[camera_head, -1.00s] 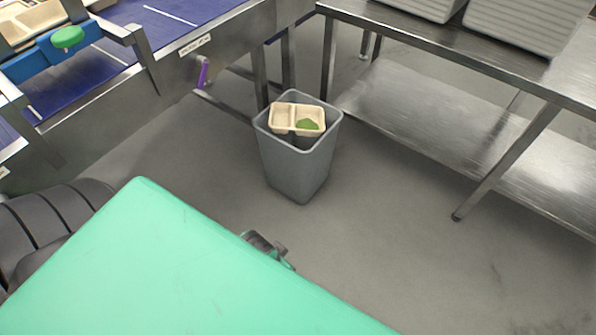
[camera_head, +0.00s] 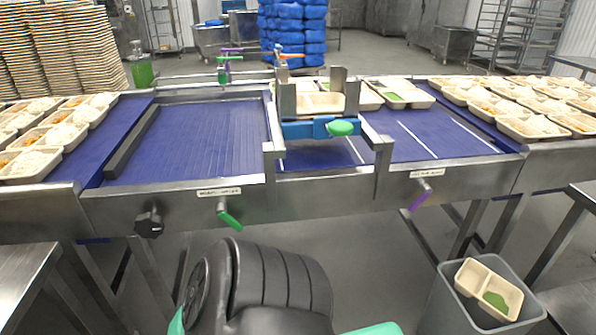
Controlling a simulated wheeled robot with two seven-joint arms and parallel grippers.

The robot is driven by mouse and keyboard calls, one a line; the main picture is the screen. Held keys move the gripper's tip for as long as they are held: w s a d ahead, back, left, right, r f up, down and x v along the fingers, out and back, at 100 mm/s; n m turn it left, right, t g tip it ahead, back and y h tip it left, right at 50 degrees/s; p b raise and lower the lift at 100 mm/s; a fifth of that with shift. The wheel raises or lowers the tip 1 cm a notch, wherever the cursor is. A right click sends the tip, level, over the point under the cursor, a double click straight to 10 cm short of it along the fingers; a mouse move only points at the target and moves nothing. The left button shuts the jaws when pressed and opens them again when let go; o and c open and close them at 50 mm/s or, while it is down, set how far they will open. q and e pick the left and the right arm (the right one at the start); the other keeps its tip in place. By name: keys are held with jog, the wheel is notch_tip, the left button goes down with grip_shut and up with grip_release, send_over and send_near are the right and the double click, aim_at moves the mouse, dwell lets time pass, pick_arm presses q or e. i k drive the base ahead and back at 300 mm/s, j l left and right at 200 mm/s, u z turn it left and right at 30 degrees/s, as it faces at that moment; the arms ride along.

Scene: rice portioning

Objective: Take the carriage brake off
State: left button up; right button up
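The carriage, a steel frame with a blue front bar (camera_head: 302,130), straddles the blue conveyor belt. A green oval knob (camera_head: 340,128) sits on the bar's front. A beige two-compartment tray (camera_head: 322,102) is between its steel uprights. On the conveyor's front rail are a green lever (camera_head: 230,217) tilted down to the right, a purple lever (camera_head: 420,196) tilted down to the left, and a black knob (camera_head: 149,223). Labels above the two levers are too small to read, so I cannot tell which control is the carriage brake. Neither gripper is in view.
A grey bin (camera_head: 452,311) holding a discarded tray (camera_head: 489,287) stands at the lower right. Filled trays line both conveyor ends. Steel tables (camera_head: 22,275) stand at both sides. My dark ribbed part and teal parts show at the bottom.

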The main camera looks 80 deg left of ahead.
aim_at(221, 211)
jog(key=u, duration=2.9)
